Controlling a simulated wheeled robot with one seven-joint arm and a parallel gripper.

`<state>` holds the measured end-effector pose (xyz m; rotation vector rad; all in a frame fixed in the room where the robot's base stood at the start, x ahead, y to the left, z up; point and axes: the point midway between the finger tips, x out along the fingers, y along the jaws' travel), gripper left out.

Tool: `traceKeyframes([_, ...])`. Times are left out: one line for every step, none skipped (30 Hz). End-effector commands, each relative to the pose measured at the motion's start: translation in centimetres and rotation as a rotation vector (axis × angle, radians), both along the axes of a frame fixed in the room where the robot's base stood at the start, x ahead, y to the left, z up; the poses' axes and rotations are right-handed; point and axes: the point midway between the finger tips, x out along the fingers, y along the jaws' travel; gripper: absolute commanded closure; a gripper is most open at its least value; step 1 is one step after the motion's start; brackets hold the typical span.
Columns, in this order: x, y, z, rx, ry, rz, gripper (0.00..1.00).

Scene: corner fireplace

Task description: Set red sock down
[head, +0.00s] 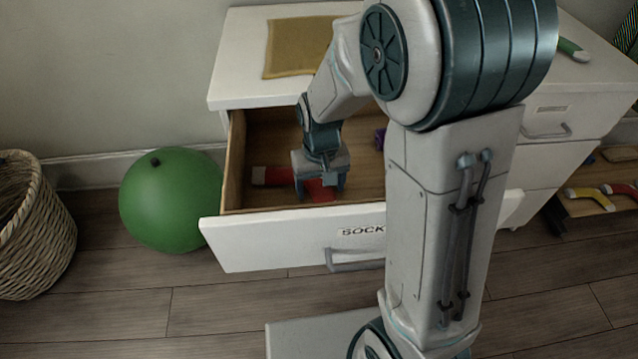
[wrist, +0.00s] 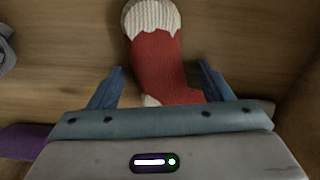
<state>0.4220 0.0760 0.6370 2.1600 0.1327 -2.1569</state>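The red sock (wrist: 160,65) has a white ribbed cuff and a white patch lower down. It lies on the wooden bottom of the open drawer (head: 290,213), whose white front reads "SOCK". In the head view the sock (head: 318,191) shows under and beside my gripper. My gripper (head: 320,188) is inside the drawer, pointing down over the sock. In the wrist view its blue fingers (wrist: 161,70) are spread, one on each side of the sock, with a gap between each finger and the cloth. My gripper's palm hides the sock's lower end.
A purple item (head: 380,138) is in the drawer; a grey item (wrist: 5,55) shows at the wrist view's left edge. A mustard cloth (head: 300,46) lies on the dresser top. A green ball (head: 170,200) and a wicker basket (head: 35,225) stand left.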

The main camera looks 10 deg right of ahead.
Motion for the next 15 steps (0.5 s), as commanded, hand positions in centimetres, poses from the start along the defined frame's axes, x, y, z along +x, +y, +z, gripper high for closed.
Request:
traceKeyframes([0.0,0.0,0.0,0.0,0.0,0.0,0.27])
traceKeyframes([0.0,0.0,0.1,0.0,0.0,0.0,0.27])
traceKeyframes([0.0,0.0,0.2,0.0,0.0,0.0,0.27])
traceKeyframes([0.0,0.0,0.4,0.0,-0.001,0.0,0.27])
traceKeyframes([0.0,0.0,0.7,0.0,-0.001,0.0,0.27])
traceKeyframes([0.0,0.0,1.2,0.001,-0.002,0.0,0.27])
traceKeyframes([0.1,0.0,1.7,0.001,-0.003,0.0,0.27])
traceKeyframes([0.1,0.0,2.2,0.001,-0.004,0.0,0.27])
traceKeyframes([0.1,0.0,3.0,0.001,-0.003,0.001,0.27])
traceKeyframes([0.1,0.0,3.7,0.001,-0.004,0.001,0.27])
traceKeyframes([0.1,0.0,4.4,0.002,-0.005,0.0,0.27])
traceKeyframes([0.1,0.0,5.3,0.002,-0.005,0.0,0.27])
traceKeyframes([0.1,0.0,6.0,0.002,-0.005,0.0,0.27])
traceKeyframes([0.1,0.0,6.7,0.002,-0.005,0.0,0.27])
traceKeyframes([0.0,0.0,7.5,0.001,-0.004,0.0,0.27])
